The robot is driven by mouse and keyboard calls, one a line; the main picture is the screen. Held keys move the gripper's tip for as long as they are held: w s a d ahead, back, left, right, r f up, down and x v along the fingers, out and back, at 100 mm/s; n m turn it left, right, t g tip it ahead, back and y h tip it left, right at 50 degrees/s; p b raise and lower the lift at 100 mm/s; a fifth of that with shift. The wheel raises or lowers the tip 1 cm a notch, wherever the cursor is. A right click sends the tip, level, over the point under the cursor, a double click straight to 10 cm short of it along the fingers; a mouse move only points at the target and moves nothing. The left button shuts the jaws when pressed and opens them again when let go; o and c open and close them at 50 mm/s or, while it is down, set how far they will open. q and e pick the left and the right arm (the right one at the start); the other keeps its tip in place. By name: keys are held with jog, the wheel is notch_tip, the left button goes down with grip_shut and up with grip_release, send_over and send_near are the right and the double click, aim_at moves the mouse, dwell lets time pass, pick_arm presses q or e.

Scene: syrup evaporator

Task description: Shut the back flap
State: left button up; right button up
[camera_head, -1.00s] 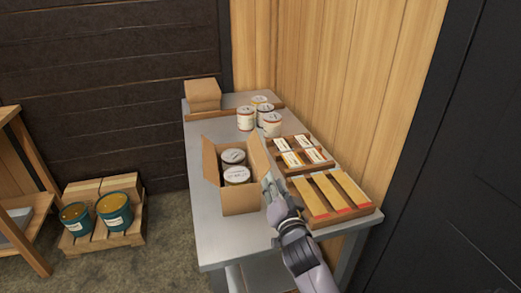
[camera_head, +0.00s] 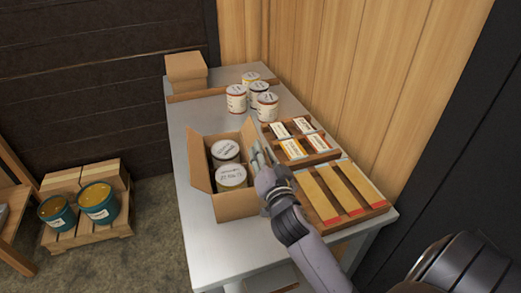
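An open cardboard box (camera_head: 235,207) stands on the metal table, with two lidded tins (camera_head: 226,150) (camera_head: 231,176) inside. Its left flap (camera_head: 199,166) tilts outward, and its right flap (camera_head: 251,137) stands raised. A separate back flap is hard to make out at the far edge. My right gripper (camera_head: 259,160) is at the box's right side, close against the right flap. Its fingers partly cover that flap; I cannot tell whether they touch it or how far they are apart. My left gripper is not in view.
On the metal table (camera_head: 190,118), several tins (camera_head: 237,99) stand behind the box. A tray of small packets (camera_head: 294,148) and a tray of long yellow bars (camera_head: 328,196) lie to the right, by the wooden wall. A closed carton (camera_head: 186,72) is at the back. The table's front-left is bare.

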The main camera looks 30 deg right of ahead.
jog(key=shift+s, duration=0.1)
jog(key=shift+c, duration=0.3)
grip_shut()
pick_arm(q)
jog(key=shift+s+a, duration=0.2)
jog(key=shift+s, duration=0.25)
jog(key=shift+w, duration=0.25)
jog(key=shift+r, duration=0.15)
pick_arm(e)
jog(key=shift+a+r+n, duration=0.1)
jog(key=shift+a+n, duration=0.05)
jog(key=shift+n, duration=0.15)
jog(key=shift+w+a+r+n+p, duration=0.2)
jog(key=shift+a+n+p, duration=0.1)
jog(key=shift+n+p, duration=0.4)
jog(key=n, duration=0.1)
jog(key=a+n, duration=0.1)
jog(key=n, duration=0.1)
jog(key=shift+w+r+p, duration=0.1)
jog(key=shift+w+p, duration=0.05)
jog(key=shift+p, duration=0.2)
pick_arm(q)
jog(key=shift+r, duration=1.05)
pick_arm(e)
jog(key=shift+w+a+n, duration=0.15)
jog(key=shift+a+n, duration=0.25)
jog(key=shift+n, duration=0.6)
